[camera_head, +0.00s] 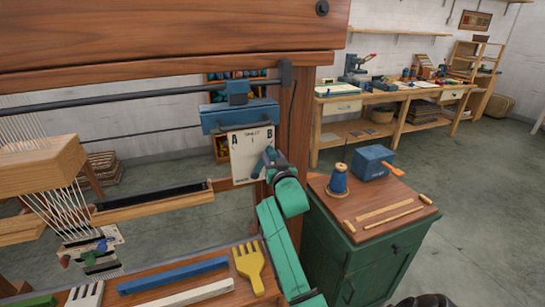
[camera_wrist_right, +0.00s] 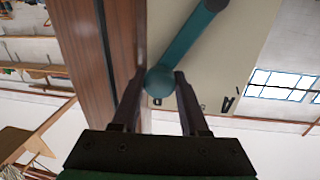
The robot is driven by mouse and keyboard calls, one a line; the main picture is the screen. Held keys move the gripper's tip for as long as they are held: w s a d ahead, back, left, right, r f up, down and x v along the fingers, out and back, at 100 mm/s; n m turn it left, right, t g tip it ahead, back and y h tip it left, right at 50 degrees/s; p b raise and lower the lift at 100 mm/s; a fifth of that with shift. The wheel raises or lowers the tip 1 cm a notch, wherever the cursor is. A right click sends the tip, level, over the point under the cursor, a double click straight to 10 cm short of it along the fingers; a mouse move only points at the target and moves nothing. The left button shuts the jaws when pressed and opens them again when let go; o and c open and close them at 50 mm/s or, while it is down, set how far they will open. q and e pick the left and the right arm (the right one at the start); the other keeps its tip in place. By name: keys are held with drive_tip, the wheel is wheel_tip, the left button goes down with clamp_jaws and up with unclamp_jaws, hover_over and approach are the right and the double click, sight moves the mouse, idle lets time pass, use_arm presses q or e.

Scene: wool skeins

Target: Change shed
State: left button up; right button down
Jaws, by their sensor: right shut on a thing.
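The loom (camera_head: 160,55) fills the left of the head view. A white plate (camera_head: 240,165) marked A on its left and B on its right hangs below a blue block on its post. My right gripper (camera_head: 265,165) is at the plate's lower right, on the B side. In the right wrist view the fingers (camera_wrist_right: 160,100) are shut on the round knob of a teal lever (camera_wrist_right: 188,40), which slants across the plate (camera_wrist_right: 225,60). In the head view my gripper mostly hides the lever. My left gripper is not in view.
A green cabinet (camera_head: 350,260) with a blue spool (camera_head: 338,180) and a blue box (camera_head: 374,163) stands right of my right arm. A yellow comb (camera_head: 248,268) and a blue bar (camera_head: 172,275) lie on the loom's front board. Floor is free at the right.

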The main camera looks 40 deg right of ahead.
drive_tip(key=shift+a, duration=0.15)
idle(0.8)
drive_tip(key=shift+w+a+r+n, duration=0.2)
drive_tip(key=shift+a+n, duration=0.2)
drive_tip(key=shift+n, duration=0.15)
drive_tip(key=shift+w+a+r+n, duration=0.15)
drive_tip(key=shift+a+n, duration=0.2)
drive_tip(key=shift+n, duration=0.2)
drive_tip(key=a+n, duration=0.1)
drive_tip(key=a+n+b, duration=0.1)
drive_tip(key=shift+w+r+n+t, duration=0.15)
drive_tip(key=shift+w+n+t, duration=0.15)
drive_tip(key=shift+w+n, duration=0.1)
drive_tip(key=a+n+b, duration=0.1)
drive_tip(key=n, duration=0.1)
drive_tip(key=w+a+n+b, duration=0.1)
drive_tip(key=a, duration=0.1)
drive_tip(key=shift+n+t, duration=0.3)
drive_tip(key=shift+n, duration=0.1)
drive_tip(key=shift+w+a+f+n+b, duration=0.15)
drive_tip(key=shift+a+f+n+b, duration=0.1)
drive_tip(key=shift+a+n, duration=0.3)
drive_tip(key=shift+w+a+f+n+b, duration=0.15)
drive_tip(key=shift+a+n+b, duration=0.15)
drive_tip(key=shift+n, duration=0.4)
drive_tip(key=shift+w+a+f+n+b, duration=0.1)
drive_tip(key=shift+a+f+n+b, duration=0.1)
drive_tip(key=shift+a+n, duration=0.4)
drive_tip(key=shift+d, duration=0.1)
